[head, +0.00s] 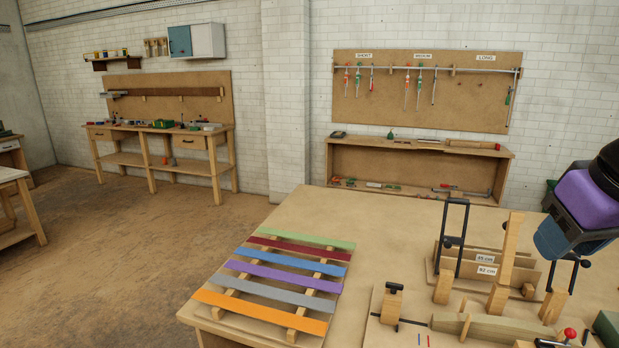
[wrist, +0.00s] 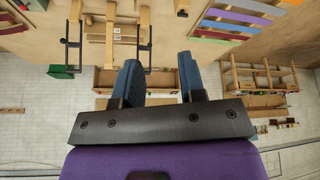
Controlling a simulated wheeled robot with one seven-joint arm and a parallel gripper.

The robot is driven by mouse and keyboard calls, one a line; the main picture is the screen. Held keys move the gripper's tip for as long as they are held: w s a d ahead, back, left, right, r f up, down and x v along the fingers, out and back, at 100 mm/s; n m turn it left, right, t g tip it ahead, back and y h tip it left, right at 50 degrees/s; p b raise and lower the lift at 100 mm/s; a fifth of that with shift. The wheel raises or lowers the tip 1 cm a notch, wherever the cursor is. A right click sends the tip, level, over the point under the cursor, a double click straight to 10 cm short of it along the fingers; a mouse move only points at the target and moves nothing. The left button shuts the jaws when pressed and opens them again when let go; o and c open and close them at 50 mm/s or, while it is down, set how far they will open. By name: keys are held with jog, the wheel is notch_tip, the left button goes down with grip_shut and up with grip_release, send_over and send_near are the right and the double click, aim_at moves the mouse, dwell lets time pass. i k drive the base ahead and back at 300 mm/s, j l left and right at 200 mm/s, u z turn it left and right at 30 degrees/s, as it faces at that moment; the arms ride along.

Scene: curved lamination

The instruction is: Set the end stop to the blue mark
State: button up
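A short blue mark (head: 418,339) is at the front of the board on the table, just left of a red mark (head: 428,340). A wooden block with a black top (head: 391,305) stands on a dark rod left of the marks. A red-knobbed fitting (head: 569,334) is at the front right, partly cut off by the frame edge. I cannot tell for sure which of these is the end stop. My gripper (wrist: 160,65) is open and empty in the wrist view. In the head view it hangs at the upper right, above the table and apart from the fittings.
Tall clamps (head: 452,240) and wooden uprights (head: 505,260) stand on the table, with labelled trays (head: 487,270) behind. Coloured strips (head: 262,313) lie on slats at the left. A green block (head: 607,328) is at the right edge. The table's middle back is clear.

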aim_at(392, 303)
jog(key=i+j, duration=0.15)
jog(key=j, duration=0.2)
jog(key=i+j, duration=0.1)
jog(key=j, duration=0.3)
jog(key=i+j, duration=0.15)
jog(key=j, duration=0.2)
jog(key=z, duration=0.05)
